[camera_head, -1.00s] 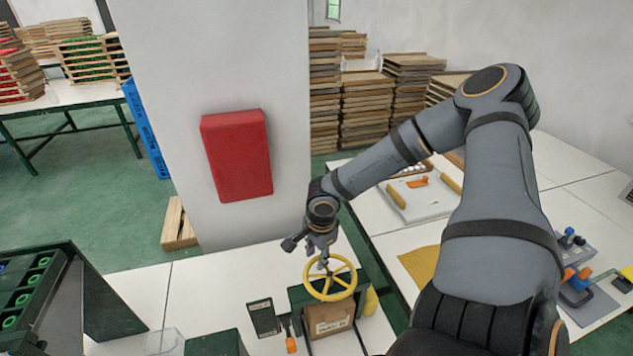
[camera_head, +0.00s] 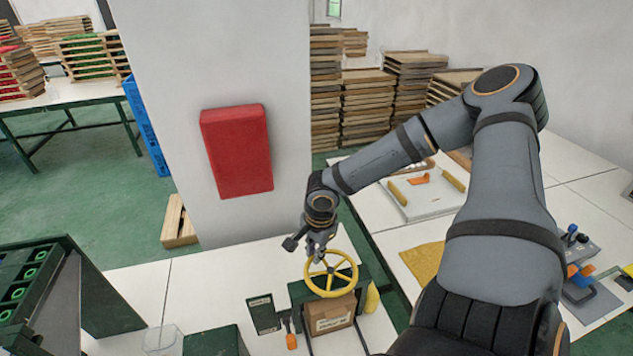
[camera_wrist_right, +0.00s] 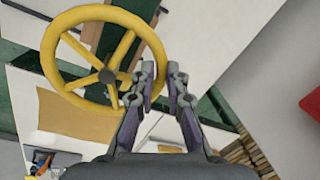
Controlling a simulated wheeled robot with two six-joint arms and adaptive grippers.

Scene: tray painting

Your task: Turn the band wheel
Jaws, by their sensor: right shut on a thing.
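The band wheel (camera_head: 350,266) is a yellow spoked wheel above a dark green machine (camera_head: 366,273) on the white table. In the right wrist view the wheel (camera_wrist_right: 66,43) fills the upper left, with its spokes and hub visible. My right gripper (camera_head: 317,258) is at the upper left part of the rim in the head view. In the wrist view my right gripper (camera_wrist_right: 164,84) is shut on the wheel's rim, at the rim's right side. The fingers partly hide the gripped stretch. My left gripper is not in view.
A cardboard box (camera_head: 331,316) stands in front of the machine, with a yellow bottle (camera_head: 372,298) on its right. An orange-handled tool (camera_head: 291,340) and clear container (camera_head: 163,340) are to the left. A white pillar with a red box (camera_head: 237,151) rises behind.

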